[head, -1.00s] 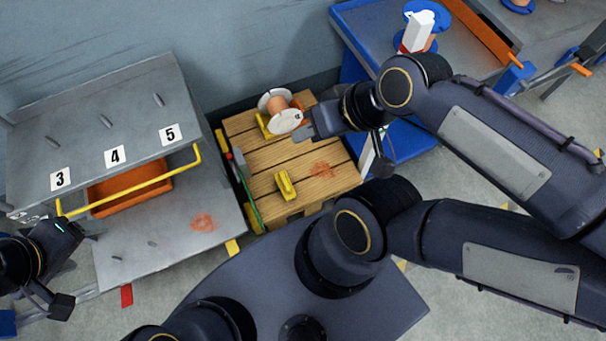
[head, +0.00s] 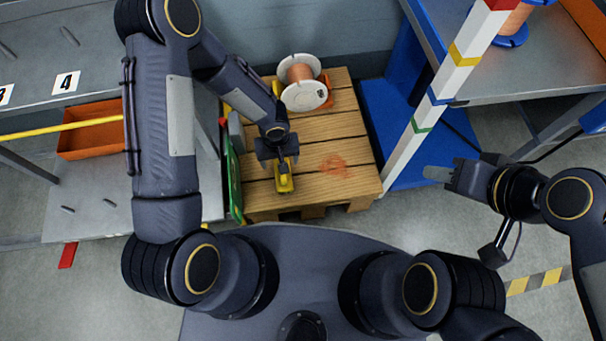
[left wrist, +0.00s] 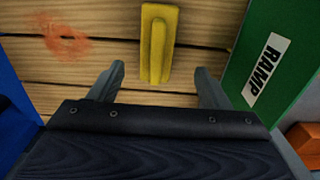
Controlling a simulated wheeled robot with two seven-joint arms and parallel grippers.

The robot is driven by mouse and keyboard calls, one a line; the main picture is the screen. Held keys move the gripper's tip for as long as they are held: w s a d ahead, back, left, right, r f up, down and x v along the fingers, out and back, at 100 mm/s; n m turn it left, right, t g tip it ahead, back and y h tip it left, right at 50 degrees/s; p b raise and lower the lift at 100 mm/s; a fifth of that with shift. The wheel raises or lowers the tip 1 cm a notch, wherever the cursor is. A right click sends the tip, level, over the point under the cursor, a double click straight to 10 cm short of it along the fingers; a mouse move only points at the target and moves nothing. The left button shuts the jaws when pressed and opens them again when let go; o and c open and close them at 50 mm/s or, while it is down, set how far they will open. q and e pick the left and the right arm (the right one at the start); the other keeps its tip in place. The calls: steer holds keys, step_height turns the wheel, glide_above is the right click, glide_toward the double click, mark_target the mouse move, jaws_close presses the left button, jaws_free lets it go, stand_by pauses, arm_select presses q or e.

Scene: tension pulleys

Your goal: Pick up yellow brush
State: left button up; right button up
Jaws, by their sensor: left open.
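The yellow brush (head: 284,182) lies on the wooden pallet, near its front left part. My left gripper (head: 280,160) reaches down over it and hides part of it. In the left wrist view the brush (left wrist: 158,44) lies on the planks, and my open left gripper (left wrist: 161,76) has one finger on each side of its near end, with gaps to both. I cannot tell how high the fingers are above the planks. My right gripper (head: 437,175) is off to the right, away from the pallet, with nothing visible in it. Whether its fingers are apart is unclear.
A white spool with copper wire (head: 303,82) stands at the back of the pallet (head: 355,125). A green board marked RAMP (left wrist: 265,55) stands close along the pallet's left side. A striped post (head: 450,85) and a blue stand (head: 450,140) are to the right.

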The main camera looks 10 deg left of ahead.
mark_target(284, 182)
arm_select(q)
steer(key=f+b, duration=0.1)
steer(key=f, duration=0.3)
steer(key=f+b, duration=0.2)
steer(key=f, duration=0.2)
steer(key=shift+w+d+f, duration=0.1)
steer(key=shift+d+f, duration=0.05)
steer(key=shift+d, duration=0.05)
steer(key=c, duration=1.2)
steer(key=shift+c, duration=0.2)
